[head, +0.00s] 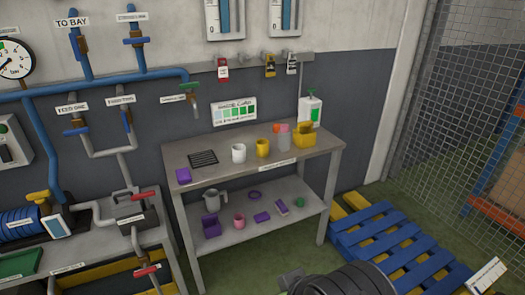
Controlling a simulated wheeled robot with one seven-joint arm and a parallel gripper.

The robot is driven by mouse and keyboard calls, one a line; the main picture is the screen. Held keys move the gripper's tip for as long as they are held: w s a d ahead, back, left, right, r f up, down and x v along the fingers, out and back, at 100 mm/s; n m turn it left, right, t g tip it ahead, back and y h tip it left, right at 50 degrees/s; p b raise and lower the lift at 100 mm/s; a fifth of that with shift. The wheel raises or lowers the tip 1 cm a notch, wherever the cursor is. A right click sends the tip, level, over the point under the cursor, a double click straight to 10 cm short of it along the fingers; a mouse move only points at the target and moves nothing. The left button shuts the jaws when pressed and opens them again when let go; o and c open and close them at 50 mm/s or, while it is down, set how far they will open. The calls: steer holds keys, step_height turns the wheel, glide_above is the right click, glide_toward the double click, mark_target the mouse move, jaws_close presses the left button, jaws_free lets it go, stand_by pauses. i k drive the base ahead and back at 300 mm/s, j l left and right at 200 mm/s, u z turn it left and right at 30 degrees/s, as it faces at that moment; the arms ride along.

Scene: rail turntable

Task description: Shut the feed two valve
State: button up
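The feed two valve (126,121) is on the right one of two thin grey pipes on the wall at the left, under a small white label (120,100) that seems to read "feed two". Its blue handle looks roughly in line with the upright pipe. The feed one valve (76,131) is to its left, with its blue handle lying across its pipe. A dark ribbed part of my own arm shows at the bottom edge, far from the valves. My gripper's fingers do not show.
A grey two-shelf table (262,175) with cups and bottles stands right of the valves. A bench (90,245) with red-handled valves stands below them. Blue pipes run above. A blue pallet (385,240) and mesh fence (465,110) are at right.

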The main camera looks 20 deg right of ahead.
mark_target(124, 117)
steer(key=i+j+u, duration=0.1)
steer(key=i+j, duration=0.35)
steer(key=i+j+u, duration=0.15)
steer(key=i+j, duration=0.25)
steer(key=i+j+u, duration=0.1)
steer(key=i+j, duration=0.2)
steer(key=i, duration=0.25)
steer(key=i+j+u, duration=0.1)
steer(key=i+j, duration=0.2)
steer(key=i, duration=0.2)
steer(key=i+j+u, duration=0.15)
steer(key=i+j, duration=0.15)
steer(key=i, duration=0.2)
